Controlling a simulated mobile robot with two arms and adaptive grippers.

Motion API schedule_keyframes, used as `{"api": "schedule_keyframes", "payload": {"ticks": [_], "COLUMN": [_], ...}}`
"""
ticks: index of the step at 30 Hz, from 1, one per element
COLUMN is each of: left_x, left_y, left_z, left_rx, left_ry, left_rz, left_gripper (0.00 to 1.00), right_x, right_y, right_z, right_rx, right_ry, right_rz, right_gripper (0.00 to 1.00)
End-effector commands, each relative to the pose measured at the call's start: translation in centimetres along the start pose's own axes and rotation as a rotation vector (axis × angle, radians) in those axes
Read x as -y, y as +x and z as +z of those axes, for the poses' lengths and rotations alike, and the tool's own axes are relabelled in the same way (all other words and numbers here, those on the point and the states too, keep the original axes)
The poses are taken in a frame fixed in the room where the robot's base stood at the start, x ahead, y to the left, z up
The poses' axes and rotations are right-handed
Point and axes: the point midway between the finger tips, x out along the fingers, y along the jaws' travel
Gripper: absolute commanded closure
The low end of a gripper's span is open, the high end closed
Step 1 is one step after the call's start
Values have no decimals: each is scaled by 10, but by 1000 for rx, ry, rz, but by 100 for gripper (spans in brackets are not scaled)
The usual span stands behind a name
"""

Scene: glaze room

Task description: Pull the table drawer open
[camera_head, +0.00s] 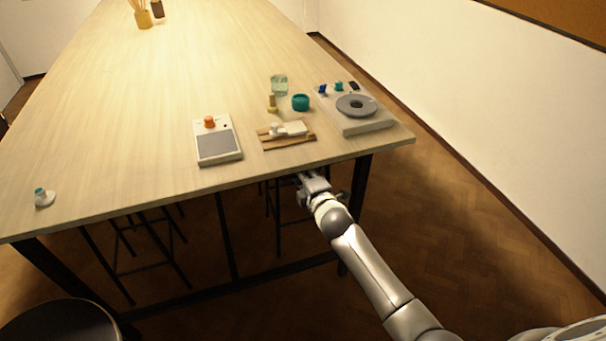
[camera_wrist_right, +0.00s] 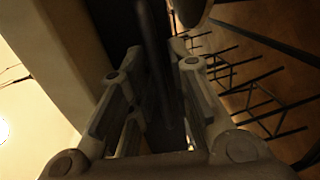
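The table (camera_head: 130,100) has a pale wood top and dark legs. My right gripper (camera_head: 305,180) is at the table's near edge, just below the top, right of the middle. In the right wrist view my right gripper (camera_wrist_right: 157,58) has its two fingers apart. A dark upright bar (camera_wrist_right: 152,45) shows between them; I cannot tell whether it is the drawer's handle or whether the fingers touch it. The drawer front cannot be made out in the head view, as the tabletop and gripper cover that area. My left gripper is not in view.
Near the edge stand a white device with an orange knob (camera_head: 209,122), a wooden board (camera_head: 270,144) and a turntable unit (camera_head: 375,126). A teal bowl (camera_head: 300,103) and a glass (camera_head: 279,86) are behind. Dark stools (camera_head: 150,265) stand under the table. Floor at right is clear.

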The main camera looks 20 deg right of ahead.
Motion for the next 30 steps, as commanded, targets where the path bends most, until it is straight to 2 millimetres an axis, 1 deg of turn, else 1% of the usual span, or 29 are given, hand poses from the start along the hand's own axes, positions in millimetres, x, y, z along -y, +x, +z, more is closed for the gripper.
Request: {"api": "schedule_keyframes", "payload": {"ticks": [3,11,15,16,26,30], "left_x": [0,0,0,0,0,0], "left_y": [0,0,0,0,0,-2], "left_z": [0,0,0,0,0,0], "left_rx": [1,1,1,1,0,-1], "left_ry": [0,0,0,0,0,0], "left_rz": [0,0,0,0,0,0], "left_gripper": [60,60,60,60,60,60], "right_x": [-1,0,0,0,0,1], "right_y": [4,4,4,4,4,0], "right_z": [0,0,0,0,0,0], "right_rx": [0,0,0,0,0,0], "right_ry": [1,1,1,1,1,1], "right_rz": [1,1,0,0,0,-2], "right_gripper": [81,81,99,100,100,100]}}
